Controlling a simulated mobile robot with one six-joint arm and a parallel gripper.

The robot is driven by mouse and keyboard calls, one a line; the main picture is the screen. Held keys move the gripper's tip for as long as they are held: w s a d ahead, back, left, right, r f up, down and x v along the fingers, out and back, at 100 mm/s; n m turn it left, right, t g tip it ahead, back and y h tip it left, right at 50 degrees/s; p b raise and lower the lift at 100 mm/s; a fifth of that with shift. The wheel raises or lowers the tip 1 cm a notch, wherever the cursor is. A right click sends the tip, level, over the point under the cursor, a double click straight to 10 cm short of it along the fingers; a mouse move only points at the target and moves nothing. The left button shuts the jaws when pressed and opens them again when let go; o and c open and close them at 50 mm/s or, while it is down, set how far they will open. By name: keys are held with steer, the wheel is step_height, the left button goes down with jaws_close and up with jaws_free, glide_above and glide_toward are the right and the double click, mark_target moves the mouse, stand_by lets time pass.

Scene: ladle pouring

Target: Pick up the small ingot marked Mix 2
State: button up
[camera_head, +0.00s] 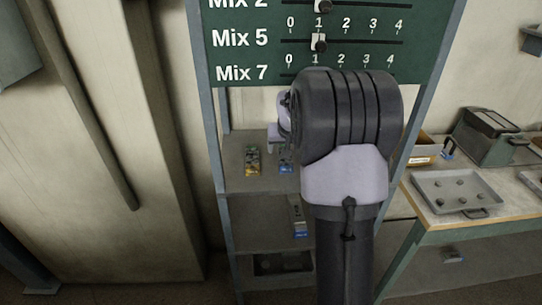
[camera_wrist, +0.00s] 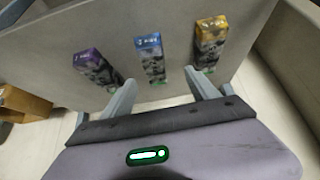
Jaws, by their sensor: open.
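Three small ingots with coloured labels lie in a row on a grey shelf in the wrist view: purple (camera_wrist: 96,66), blue (camera_wrist: 151,58) and yellow (camera_wrist: 211,42). Their lettering is too small for me to tell which is Mix 2. My gripper (camera_wrist: 160,77) is open and empty, its fingers spread either side of the blue ingot's near end, apart from the yellow one. In the head view the yellow ingot (camera_head: 252,161) and part of the blue one (camera_head: 286,161) show on the shelf; my arm hides the purple one and most of the gripper.
The shelf rack (camera_head: 233,197) has lower levels, one with a blue-labelled block (camera_head: 299,220). A green board (camera_head: 245,50) with Mix 2, Mix 5 and Mix 7 sliders hangs above. A workbench at right holds a metal tray (camera_head: 425,203). A wall pillar stands left.

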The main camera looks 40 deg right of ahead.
mark_target(285, 165)
steer(key=shift+w+d+f, duration=0.1)
steer(key=shift+d+f, duration=0.6)
steer(key=shift+d, duration=0.3)
steer(key=b+x, duration=0.3)
steer(key=x, duration=0.3)
steer(key=shift+w+f, duration=0.3)
steer(key=shift+w, duration=0.05)
steer(key=shift+r, duration=0.15)
jaws_close()
